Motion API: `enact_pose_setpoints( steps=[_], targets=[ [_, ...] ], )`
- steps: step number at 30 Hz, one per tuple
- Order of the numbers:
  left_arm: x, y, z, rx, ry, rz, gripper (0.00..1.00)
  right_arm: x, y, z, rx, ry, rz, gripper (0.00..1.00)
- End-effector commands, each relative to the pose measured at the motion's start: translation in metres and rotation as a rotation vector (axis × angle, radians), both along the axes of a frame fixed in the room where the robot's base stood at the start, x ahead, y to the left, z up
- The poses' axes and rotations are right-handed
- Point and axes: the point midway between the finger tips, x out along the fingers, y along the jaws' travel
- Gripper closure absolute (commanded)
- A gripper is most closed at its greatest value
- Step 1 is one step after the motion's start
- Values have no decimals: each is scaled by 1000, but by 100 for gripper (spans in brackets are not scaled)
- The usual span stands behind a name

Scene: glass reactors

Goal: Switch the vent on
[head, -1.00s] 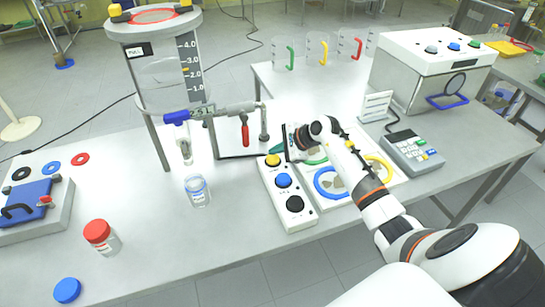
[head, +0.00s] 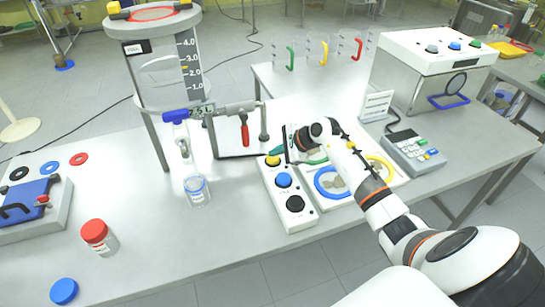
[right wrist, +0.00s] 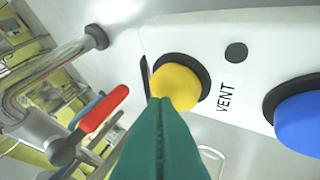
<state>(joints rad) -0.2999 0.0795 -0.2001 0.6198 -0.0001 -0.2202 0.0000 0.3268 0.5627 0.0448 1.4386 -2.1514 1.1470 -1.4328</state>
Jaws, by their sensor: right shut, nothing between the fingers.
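A white button box (head: 288,199) lies on the table with a yellow button (head: 273,160), a blue button (head: 284,180) and a black button (head: 295,203). In the right wrist view the word VENT is printed beside the yellow button (right wrist: 179,82), with a dark round spot near it. My right gripper (head: 287,150) is at the yellow end of the box. Its green fingers (right wrist: 163,102) are shut and empty, and their tips overlap the lower edge of the yellow button in the wrist view. I cannot tell whether they touch it. My left gripper is not in view.
A glass reactor (head: 165,75) with a red-handled valve (head: 245,135) stands left of the box. A tray with coloured rings (head: 330,196) lies right of it. A small glass jar (head: 196,191) and a red-capped jar (head: 97,236) stand on the left. The front middle table is clear.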

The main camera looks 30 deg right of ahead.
Motion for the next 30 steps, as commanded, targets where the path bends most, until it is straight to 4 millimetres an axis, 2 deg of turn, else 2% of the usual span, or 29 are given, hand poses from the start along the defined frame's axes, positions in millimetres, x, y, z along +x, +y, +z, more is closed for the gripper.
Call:
enact_pose_setpoints(
  steps=[11, 19, 30],
  targets=[
    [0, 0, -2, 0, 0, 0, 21, 0, 0, -2, -1, 1, 0, 100],
    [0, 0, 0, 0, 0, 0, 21, 0, 0, 8, -1, 1, 1, 100],
    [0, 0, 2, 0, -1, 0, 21, 0, 0, 12, 0, 0, 0, 100]
  ],
)
